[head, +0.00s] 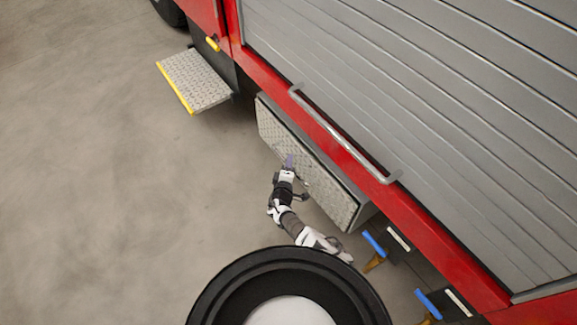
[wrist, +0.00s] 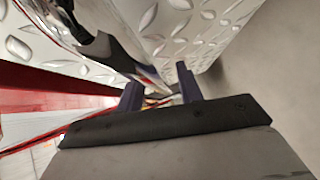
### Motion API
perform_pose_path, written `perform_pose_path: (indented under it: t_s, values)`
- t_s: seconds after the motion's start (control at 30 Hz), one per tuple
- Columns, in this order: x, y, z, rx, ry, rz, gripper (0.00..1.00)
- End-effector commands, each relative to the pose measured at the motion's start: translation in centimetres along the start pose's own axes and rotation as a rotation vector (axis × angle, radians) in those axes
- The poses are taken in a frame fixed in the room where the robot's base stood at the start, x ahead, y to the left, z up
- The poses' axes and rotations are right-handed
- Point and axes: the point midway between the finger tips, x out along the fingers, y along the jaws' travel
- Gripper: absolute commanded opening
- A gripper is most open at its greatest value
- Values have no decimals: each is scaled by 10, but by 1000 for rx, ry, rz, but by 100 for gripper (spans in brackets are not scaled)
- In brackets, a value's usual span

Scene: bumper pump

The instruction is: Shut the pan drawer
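The pan drawer (head: 325,188) is a low box with a bright diamond-plate front under the red sill of a truck. It stands out from the body, and part of its grey right side (head: 366,211) shows. My gripper (head: 289,161) is in front of the middle of the drawer face. In the wrist view the two dark fingers of my gripper (wrist: 160,88) are apart, and the diamond plate (wrist: 155,22) fills the area above them. A shiny metal and black fitting (wrist: 105,48) runs close by the left finger. I cannot tell whether the fingertips touch the drawer.
A grey grab rail (head: 340,135) runs along the red sill above the drawer. A diamond-plate step (head: 195,80) with a yellow edge juts out to the left. Blue-handled parts (head: 374,245) hang at the lower right. The concrete floor (head: 110,180) at left is clear.

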Motion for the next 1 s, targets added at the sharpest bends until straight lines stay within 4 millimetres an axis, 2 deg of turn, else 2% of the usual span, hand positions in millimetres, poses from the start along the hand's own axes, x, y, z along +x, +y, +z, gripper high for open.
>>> perform_pose_path:
  t_s: [0.27,0.57,0.83,1.0]
  values:
    - [2,1,0,1,0,1,36]
    - [1,1,0,1,0,1,0]
    - [2,0,1,0,0,1,0]
    - [16,2,14,1,-1,4,0]
